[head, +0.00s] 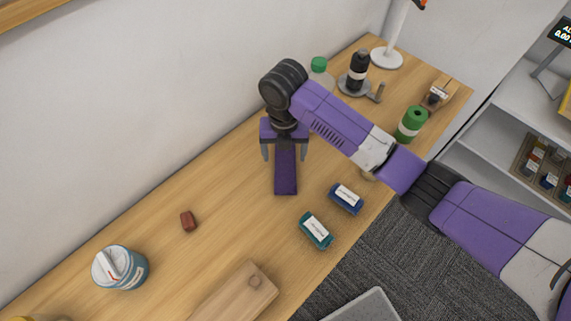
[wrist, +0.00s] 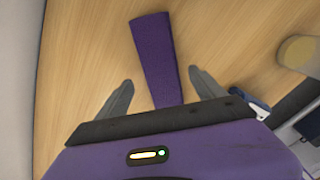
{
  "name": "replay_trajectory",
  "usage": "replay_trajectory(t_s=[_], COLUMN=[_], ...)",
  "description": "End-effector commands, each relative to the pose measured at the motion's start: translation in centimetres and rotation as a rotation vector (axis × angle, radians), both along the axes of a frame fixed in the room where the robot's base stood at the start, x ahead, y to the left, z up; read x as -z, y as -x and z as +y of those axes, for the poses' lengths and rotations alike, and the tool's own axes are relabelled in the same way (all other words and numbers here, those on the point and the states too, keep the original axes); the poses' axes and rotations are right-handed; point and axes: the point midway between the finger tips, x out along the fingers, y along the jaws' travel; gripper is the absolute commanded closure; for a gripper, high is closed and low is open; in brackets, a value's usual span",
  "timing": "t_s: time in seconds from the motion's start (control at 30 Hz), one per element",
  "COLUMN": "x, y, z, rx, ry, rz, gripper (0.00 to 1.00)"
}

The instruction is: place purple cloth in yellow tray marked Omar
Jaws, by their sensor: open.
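The purple cloth (head: 286,178) is a long narrow strip lying on the wooden table. Its near end shows below my gripper in the head view, and the wrist view shows the cloth (wrist: 152,45) running between the fingers. My gripper (head: 286,153) is open and points down over the cloth, with one finger on each side of it; in the wrist view my gripper (wrist: 161,76) holds nothing. I cannot tell the exact height above the table.
A blue labelled item (head: 346,198) and a teal one (head: 316,230) lie right of the cloth. A brown block (head: 188,221), a white-lidded tub (head: 119,268) and a wooden board (head: 236,296) are nearer.

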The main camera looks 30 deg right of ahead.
Motion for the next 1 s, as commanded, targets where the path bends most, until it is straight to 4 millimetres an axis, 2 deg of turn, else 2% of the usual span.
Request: replay_trajectory(t_s=[0.2, 0.3, 0.57, 0.9, 0.93, 0.97, 1.0], x=[3.1, 3.9, 4.1, 4.1, 4.1, 4.1, 4.1], y=[0.3, 0.2, 0.2, 0.2, 0.2, 0.2, 0.2], z=[-0.2, -0.2, -0.2, -0.2, -0.2, -0.2, -0.2], rx=[0.000, 0.000, -0.001, -0.001, -0.001, -0.001, -0.001], ry=[0.000, 0.000, 0.000, 0.000, 0.000, 0.000, 0.000], rz=[0.002, 0.000, -0.001, -0.001, -0.002, -0.002, -0.002], gripper=[0.21, 0.21, 0.21, 0.88, 0.88, 0.94, 0.94])
